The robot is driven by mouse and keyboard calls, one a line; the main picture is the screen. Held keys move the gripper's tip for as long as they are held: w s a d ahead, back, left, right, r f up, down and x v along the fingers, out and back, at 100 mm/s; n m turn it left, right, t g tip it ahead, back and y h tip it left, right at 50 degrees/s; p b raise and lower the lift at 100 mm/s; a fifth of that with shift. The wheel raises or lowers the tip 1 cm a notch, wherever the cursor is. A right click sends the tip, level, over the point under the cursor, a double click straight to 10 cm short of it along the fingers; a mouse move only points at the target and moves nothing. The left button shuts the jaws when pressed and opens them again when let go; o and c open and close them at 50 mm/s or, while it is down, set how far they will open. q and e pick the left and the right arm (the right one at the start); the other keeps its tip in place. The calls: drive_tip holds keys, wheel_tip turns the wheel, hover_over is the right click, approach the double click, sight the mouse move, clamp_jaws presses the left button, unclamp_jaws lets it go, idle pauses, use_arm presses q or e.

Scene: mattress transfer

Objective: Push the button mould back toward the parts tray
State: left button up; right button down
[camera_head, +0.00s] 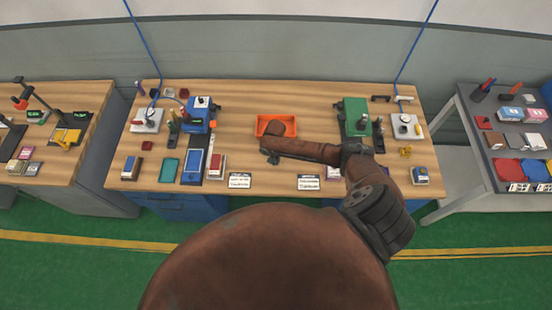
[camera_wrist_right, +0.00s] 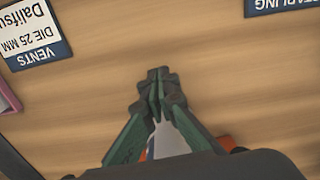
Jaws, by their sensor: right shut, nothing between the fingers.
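An orange tray (camera_head: 290,119), which looks like the parts tray, sits at the middle of the wooden bench. My right arm covers its lower part. My right gripper (camera_head: 268,157) is just in front of the tray. In the right wrist view my right gripper (camera_wrist_right: 160,78) is shut and empty above bare wood, and a bit of orange (camera_wrist_right: 228,143) shows behind its fingers. I cannot tell which thing is the button mould. A green block-like fixture (camera_head: 357,112) stands right of the tray, partly behind my arm. My left gripper is not in view.
A blue device (camera_head: 198,113), a blue-topped block (camera_head: 195,164) and a teal tray (camera_head: 168,169) are to the left. Printed cards (camera_head: 240,180) and (camera_head: 308,183) lie at the front edge. A grey fixture (camera_head: 407,127) stands right. Bare wood lies between the cards.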

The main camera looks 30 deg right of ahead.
drive_tip(key=r, duration=0.5)
drive_tip(key=shift+s+a+r+b, duration=0.15)
drive_tip(key=shift+s+r+b, duration=0.05)
drive_tip(key=shift+s+b, duration=0.2)
drive_tip(key=shift+r, duration=2.35)
drive_tip(key=s+a+n+t+y, duration=0.2)
drive_tip(key=s+a+n, duration=0.3)
drive_tip(key=s+a, duration=0.55)
drive_tip(key=s+d+r+n+t+h, duration=0.1)
drive_tip(key=s+d+r, duration=0.35)
drive_tip(key=s, duration=0.25)
drive_tip(key=s+d+r+n+t+h, duration=0.1)
drive_tip(key=s+d+r+h, duration=0.15)
drive_tip(key=s+d, duration=0.4)
drive_tip(key=s+a+f+g+y+b, duration=0.2)
drive_tip(key=f+b, duration=0.9)
drive_tip(key=f, duration=2.8)
use_arm(q)
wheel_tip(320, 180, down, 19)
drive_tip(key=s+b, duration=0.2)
drive_tip(key=b, duration=0.5)
drive_tip(key=shift+b, duration=0.4)
use_arm(e)
drive_tip(key=s+f, duration=1)
drive_tip(key=f, duration=0.3)
drive_tip(key=s+f+n+g, duration=0.1)
drive_tip(key=s+f, duration=0.9)
drive_tip(key=f, duration=0.3)
drive_tip(key=shift+s+h, duration=0.35)
drive_tip(key=shift+s, duration=0.05)
